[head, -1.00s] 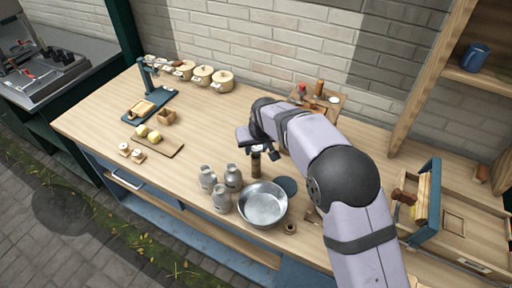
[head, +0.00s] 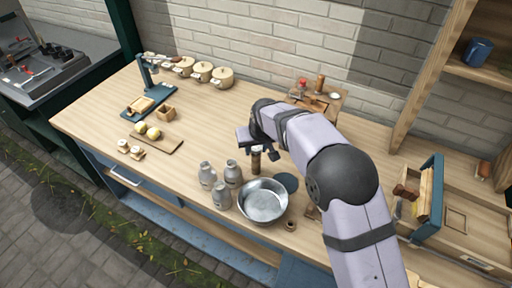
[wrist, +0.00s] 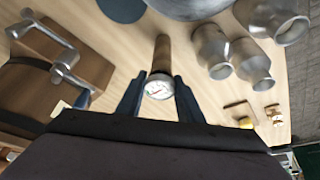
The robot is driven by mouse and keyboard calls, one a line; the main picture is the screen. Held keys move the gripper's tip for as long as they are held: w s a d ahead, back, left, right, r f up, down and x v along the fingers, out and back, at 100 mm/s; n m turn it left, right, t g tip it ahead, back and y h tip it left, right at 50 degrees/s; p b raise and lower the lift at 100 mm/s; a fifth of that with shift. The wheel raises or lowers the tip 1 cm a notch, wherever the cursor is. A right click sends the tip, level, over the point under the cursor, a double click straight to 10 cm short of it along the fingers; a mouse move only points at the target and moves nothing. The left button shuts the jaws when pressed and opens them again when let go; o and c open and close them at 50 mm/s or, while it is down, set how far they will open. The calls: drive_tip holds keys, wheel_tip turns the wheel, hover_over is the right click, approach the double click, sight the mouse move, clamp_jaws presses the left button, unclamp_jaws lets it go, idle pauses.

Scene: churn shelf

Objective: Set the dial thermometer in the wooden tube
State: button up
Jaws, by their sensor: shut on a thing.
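The dial thermometer (wrist: 158,88) shows its round white face between my gripper's fingers in the wrist view. My gripper (wrist: 158,100) is shut on it, with one dark finger on each side. The brown wooden tube (wrist: 163,52) stands right beyond the dial, in line with it. In the head view the tube (head: 256,161) stands upright on the bench, just below my gripper (head: 257,148). The thermometer's stem is hidden, so I cannot tell how far it is inside the tube.
A metal bowl (head: 263,201) and several grey churns (head: 221,195) stand close in front of the tube. A dark round disc (head: 287,183) lies to its right. A wooden board with small items (head: 318,98) is behind my arm.

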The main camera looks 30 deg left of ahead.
drive_tip(key=shift+f+b, duration=0.3)
drive_tip(key=shift+f, duration=0.3)
drive_tip(key=shift+r, duration=0.1)
idle(0.3)
drive_tip(key=o, duration=0.9)
drive_tip(key=c, duration=0.3)
drive_tip(key=shift+c, duration=0.2)
drive_tip(key=shift+p+v, duration=1.25)
drive_tip(key=shift+v, duration=1.25)
